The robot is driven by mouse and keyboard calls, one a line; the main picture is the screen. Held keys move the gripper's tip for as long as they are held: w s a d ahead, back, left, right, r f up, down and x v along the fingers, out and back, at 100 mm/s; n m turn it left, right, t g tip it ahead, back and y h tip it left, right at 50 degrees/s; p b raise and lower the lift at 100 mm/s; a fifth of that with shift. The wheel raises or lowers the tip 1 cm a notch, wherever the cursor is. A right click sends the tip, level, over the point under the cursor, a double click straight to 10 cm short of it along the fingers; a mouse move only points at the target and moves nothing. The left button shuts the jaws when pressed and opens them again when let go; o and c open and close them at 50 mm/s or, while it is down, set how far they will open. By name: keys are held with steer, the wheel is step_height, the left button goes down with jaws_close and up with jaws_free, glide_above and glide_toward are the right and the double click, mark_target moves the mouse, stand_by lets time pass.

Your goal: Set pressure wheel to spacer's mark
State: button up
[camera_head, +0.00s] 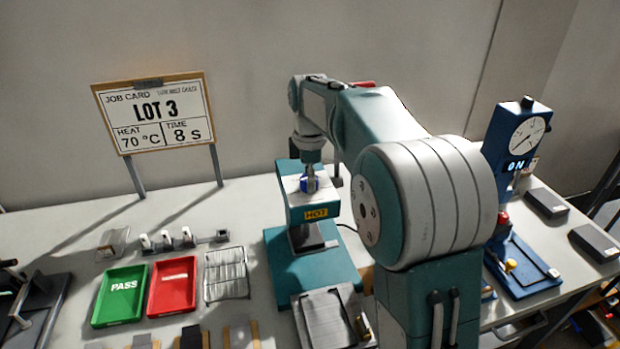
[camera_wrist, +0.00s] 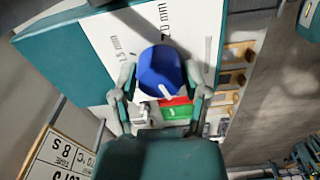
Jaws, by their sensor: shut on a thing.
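The blue pressure wheel (camera_head: 309,185) sits on top of the teal press (camera_head: 296,206), above a yellow HOT label. My gripper (camera_head: 311,172) reaches down onto it from above. In the wrist view the wheel (camera_wrist: 160,66) is between the two fingers of my gripper (camera_wrist: 161,80), shut on its sides. A white mark shows on the wheel's lower edge. The white scale plate (camera_wrist: 190,35) reads 1.5 mm at left and 2.0 mm in the middle; a label at right is unreadable. I cannot tell which scale mark the wheel's mark meets, nor which item is the spacer.
A LOT 3 job card (camera_head: 154,112) reads 70 °C and 8 s. A green PASS tray (camera_head: 120,297), a red tray (camera_head: 172,287) and a wire rack (camera_head: 226,274) lie left of the press. A blue gauge stand (camera_head: 515,140) reading ON stands at right.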

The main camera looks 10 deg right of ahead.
steer(key=shift+w, duration=0.1)
steer(key=o, duration=1.1)
steer(key=shift+a, duration=0.15)
steer(key=shift+o, duration=0.2)
step_height(320, 180, up, 12)
steer(key=shift+f, duration=0.1)
